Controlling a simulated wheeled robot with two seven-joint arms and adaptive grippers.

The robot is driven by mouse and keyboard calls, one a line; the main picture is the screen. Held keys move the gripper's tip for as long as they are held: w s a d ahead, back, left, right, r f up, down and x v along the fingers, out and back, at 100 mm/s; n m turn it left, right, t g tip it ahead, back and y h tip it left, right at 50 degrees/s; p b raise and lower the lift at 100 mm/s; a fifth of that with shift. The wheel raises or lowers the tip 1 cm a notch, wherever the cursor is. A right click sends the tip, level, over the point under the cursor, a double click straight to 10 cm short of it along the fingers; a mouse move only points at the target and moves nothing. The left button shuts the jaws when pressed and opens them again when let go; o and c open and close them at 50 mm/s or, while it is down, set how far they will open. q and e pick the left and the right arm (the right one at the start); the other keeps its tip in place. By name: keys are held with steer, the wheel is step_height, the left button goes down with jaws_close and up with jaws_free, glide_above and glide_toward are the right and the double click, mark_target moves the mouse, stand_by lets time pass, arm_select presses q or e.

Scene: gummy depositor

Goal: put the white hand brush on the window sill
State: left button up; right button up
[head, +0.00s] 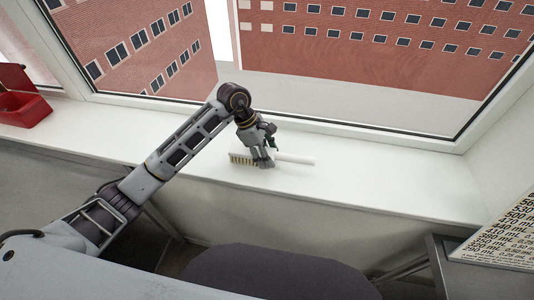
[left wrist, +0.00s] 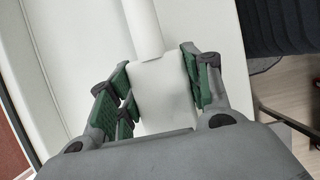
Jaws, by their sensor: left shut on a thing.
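The white hand brush (head: 295,158) is at the window sill (head: 370,176), its bristles pointing left and its handle to the right in the head view. My left gripper (head: 264,162) is shut on the brush between the bristles and the handle. In the left wrist view, the brush's white body (left wrist: 162,92) sits between the green finger pads of my left gripper (left wrist: 158,88), with the handle running away upward. The brush is at or very close to the sill surface; I cannot tell whether it touches. My right gripper is in neither view.
A red open box (head: 22,108) stands at the sill's left end. The window frame (head: 400,137) runs behind the sill. A dark seat (head: 275,273) is below the front edge, and a printed chart (head: 500,235) is at the right. The sill right of the brush is clear.

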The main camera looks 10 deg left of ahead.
arm_select(q)
steer(key=shift+f, duration=0.15)
steer(key=o, duration=0.9)
steer(key=shift+o, duration=0.5)
steer(key=shift+r, duration=0.2)
steer(key=shift+a+r, duration=0.15)
steer(key=shift+r, duration=0.15)
steer(key=b+v, duration=0.2)
steer(key=v, duration=0.8)
steer(key=shift+a+r, duration=0.15)
steer(key=shift+r, duration=0.05)
steer(key=shift+a+r, duration=0.1)
steer(key=shift+r, duration=0.25)
